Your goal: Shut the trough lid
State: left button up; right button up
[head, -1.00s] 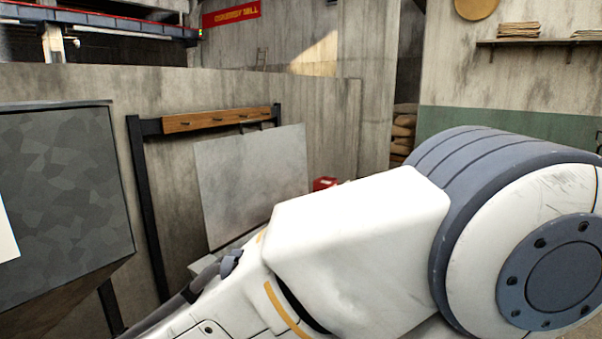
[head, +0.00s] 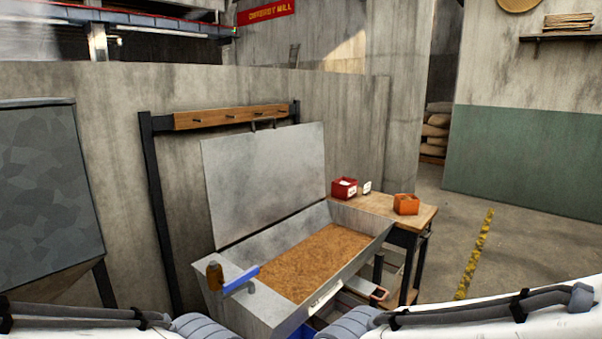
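The trough (head: 350,270) is a grey metal box with brown grain (head: 315,262) spread inside. Its lid (head: 265,180) is a flat grey sheet standing open, leaning back along the trough's far edge. A blue lever-like piece with a brown knob (head: 214,277) sits at the trough's near left corner. My two arms come in along the bottom edge from the left and right. Their grippers are out of frame, so what they hold is hidden.
A wooden table (head: 385,207) right of the trough carries a red box (head: 344,188) and an orange box (head: 406,204). A wooden peg rail (head: 230,117) on a black frame stands behind the lid. A dark panel (head: 45,195) is at the left. Floor at right is open.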

aim_at(254, 179)
jog(key=z, duration=0.5)
jog(key=k, duration=0.6)
jog(key=z, duration=1)
jog(key=i, duration=2.9)
jog(key=u, duration=1.35)
jog(key=i, duration=0.95)
jog(key=u, duration=1.1)
jog(key=i, duration=0.2)
jog(key=u, duration=0.05)
